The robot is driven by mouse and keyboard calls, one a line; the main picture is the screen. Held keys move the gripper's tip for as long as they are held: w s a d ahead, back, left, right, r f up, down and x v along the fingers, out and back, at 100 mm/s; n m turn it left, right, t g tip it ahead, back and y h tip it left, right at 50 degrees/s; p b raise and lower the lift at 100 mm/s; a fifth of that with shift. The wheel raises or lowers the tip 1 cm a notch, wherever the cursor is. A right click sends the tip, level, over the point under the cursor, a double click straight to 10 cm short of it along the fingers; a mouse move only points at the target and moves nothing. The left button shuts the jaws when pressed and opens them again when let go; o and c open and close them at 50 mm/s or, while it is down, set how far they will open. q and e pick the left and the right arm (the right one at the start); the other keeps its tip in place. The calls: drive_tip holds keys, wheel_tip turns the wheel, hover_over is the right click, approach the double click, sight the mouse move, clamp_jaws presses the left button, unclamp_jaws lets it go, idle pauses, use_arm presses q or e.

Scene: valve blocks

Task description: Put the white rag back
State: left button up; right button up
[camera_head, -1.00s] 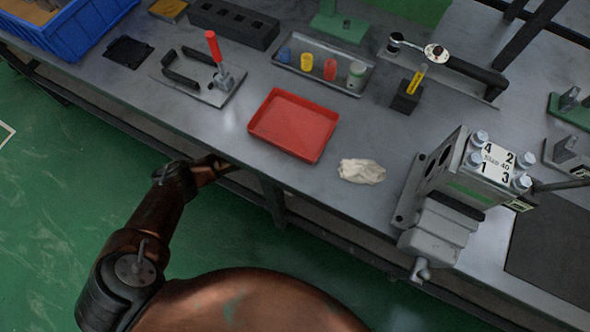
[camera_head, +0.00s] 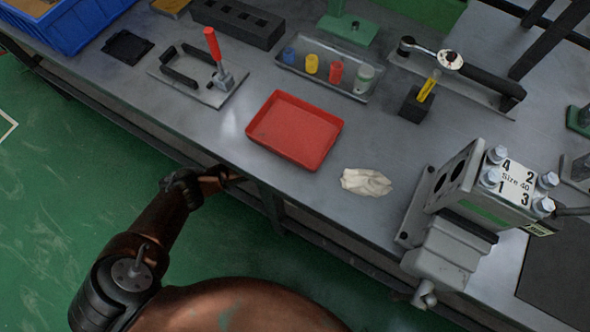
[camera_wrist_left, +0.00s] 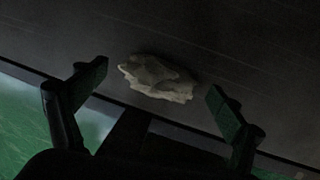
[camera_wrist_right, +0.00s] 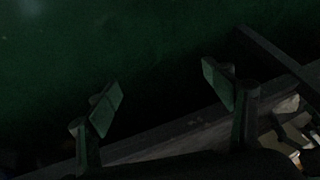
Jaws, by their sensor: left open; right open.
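The white rag (camera_head: 366,182) lies crumpled on the grey bench near its front edge, between the red tray (camera_head: 294,130) and the valve block in its vise. My left gripper (camera_head: 236,180) is partly visible at the bench's front edge, left of the rag and apart from it. In the left wrist view, the rag (camera_wrist_left: 157,78) lies on the bench beyond the gap between the spread, empty fingers of my left gripper (camera_wrist_left: 158,82). My right gripper (camera_wrist_right: 162,83) is open and empty over the dark green floor by a bench edge. The head view does not show it.
The valve block (camera_head: 495,185) stands right of the rag. Behind are a rack of coloured cups (camera_head: 325,70), a red-handled clamp plate (camera_head: 204,78), a black block with a yellow tool (camera_head: 414,104) and a torque wrench (camera_head: 446,60). A blue bin (camera_head: 55,28) stands far left. The red tray looks empty.

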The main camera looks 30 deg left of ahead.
use_arm(q)
drive_tip(key=shift+f, duration=0.15)
drive_tip(key=shift+w+d+r+p, duration=0.15)
drive_tip(key=shift+r+p, duration=0.45)
drive_tip(key=shift+r, duration=0.95)
drive_tip(key=r+p, duration=0.3)
drive_tip(key=r, duration=0.1)
drive_tip(key=shift+s+d, duration=0.2)
drive_tip(key=shift+s, duration=0.1)
drive_tip(key=shift+d+r, duration=0.1)
drive_tip(key=shift+r, duration=0.2)
use_arm(e)
drive_tip(key=s+d+r+g+h, duration=0.1)
drive_tip(key=s+d+r+g, duration=0.2)
drive_tip(key=s+d+r, duration=0.2)
drive_tip(key=shift+s+r+g+h, duration=0.3)
drive_tip(key=shift+s+r, duration=0.45)
drive_tip(key=shift+r, duration=0.3)
